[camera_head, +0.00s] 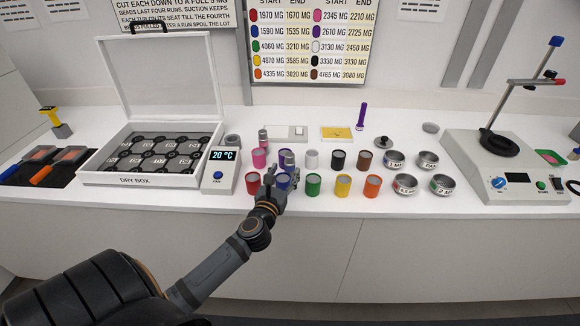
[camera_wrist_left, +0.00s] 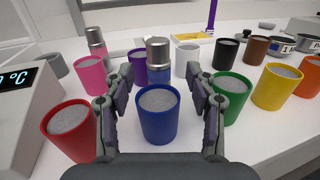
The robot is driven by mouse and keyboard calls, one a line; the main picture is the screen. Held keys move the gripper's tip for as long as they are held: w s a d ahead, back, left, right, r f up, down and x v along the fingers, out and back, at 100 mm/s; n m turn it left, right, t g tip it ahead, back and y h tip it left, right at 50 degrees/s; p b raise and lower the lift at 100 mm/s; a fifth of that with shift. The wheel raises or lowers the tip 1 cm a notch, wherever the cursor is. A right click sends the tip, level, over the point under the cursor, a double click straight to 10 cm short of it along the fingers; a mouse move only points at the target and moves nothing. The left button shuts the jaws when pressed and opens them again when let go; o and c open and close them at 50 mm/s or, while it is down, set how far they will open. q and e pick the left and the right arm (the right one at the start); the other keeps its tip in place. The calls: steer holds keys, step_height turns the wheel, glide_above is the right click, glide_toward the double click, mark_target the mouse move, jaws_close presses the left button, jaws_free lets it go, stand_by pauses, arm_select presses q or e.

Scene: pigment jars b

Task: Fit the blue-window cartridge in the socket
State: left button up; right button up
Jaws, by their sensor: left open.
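A cartridge with a silver cap and a blue band (camera_wrist_left: 158,71) stands upright just behind the blue jar (camera_wrist_left: 157,127) in the left wrist view. Its lower end is hidden by that jar. In the head view its silver cap (camera_head: 288,158) shows just beyond my left gripper (camera_head: 277,176). My left gripper (camera_wrist_left: 160,88) is open, with its fingers to either side of the blue jar and the cartridge in the picture; it grips nothing. A similar cartridge with a pink band (camera_wrist_left: 97,46) stands behind the pink jar. I cannot make out which thing is the socket. My right gripper is not in view.
Red (camera_head: 253,183), green (camera_head: 314,184), yellow (camera_head: 343,186) and orange (camera_head: 372,186) jars stand close around my left gripper. Behind are pink, purple, white, black and brown jars. A temperature display (camera_head: 221,170) and open dry box (camera_head: 144,179) stand left, metal bowls (camera_head: 405,184) right.

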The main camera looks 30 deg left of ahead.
mark_target(288, 161)
arm_select(q)
steer(key=x, duration=0.2)
steer(key=r+p+x, duration=0.1)
steer(key=x, duration=0.1)
steer(key=shift+w+a, duration=0.1)
steer(key=shift+w+a+f, duration=0.1)
steer(key=shift+w+f, duration=0.05)
steer(key=shift+w, duration=0.25)
steer(key=shift+s, duration=0.15)
steer(key=shift+c, duration=0.5)
jaws_close()
steer(key=shift+r, duration=0.2)
